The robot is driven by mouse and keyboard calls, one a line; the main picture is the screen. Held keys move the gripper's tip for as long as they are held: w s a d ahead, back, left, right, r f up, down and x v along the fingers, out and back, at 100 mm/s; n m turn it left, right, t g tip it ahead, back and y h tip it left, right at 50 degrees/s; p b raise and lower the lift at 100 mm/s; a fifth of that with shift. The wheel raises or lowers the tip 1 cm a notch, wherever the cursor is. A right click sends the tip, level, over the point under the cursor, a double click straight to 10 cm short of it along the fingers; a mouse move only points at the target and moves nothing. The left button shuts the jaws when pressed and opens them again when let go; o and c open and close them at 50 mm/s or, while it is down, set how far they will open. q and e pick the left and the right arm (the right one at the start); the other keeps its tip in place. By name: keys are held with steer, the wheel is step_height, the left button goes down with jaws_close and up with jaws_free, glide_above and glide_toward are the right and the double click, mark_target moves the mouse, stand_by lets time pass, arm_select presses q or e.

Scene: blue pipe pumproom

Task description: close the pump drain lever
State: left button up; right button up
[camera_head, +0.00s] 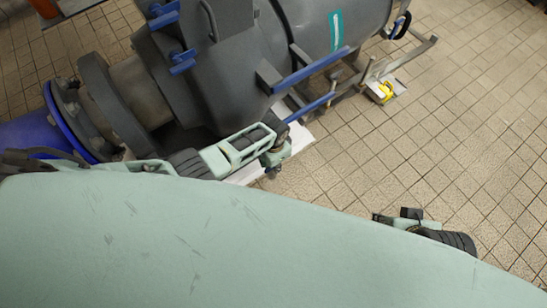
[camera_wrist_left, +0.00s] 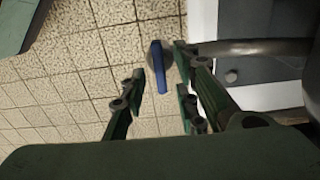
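A small blue lever (camera_wrist_left: 159,72) with a rounded grey part beside it shows in the left wrist view. It lies in the gap between the fingers of my left gripper (camera_wrist_left: 157,88), closer to the right-hand finger. I cannot tell whether it touches that finger. The fingers are wide apart. In the head view my left gripper (camera_head: 274,160) is low beside the grey pump (camera_head: 235,75), and the lever cannot be made out clearly there. My right gripper (camera_head: 397,218) shows only in part at the lower right of the head view, over bare floor.
Blue bars (camera_head: 312,70) run along the pump's side, just above my left gripper. A blue pipe flange (camera_head: 62,122) is at the left. A yellow object (camera_head: 386,90) lies on a light plate at the right. The tiled floor (camera_head: 470,130) at the right is clear.

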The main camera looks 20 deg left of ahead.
arm_select(q)
step_height(320, 180, up, 12)
steer(key=shift+f, duration=0.15)
stand_by(0.4)
steer(key=shift+s, duration=0.1)
stand_by(0.3)
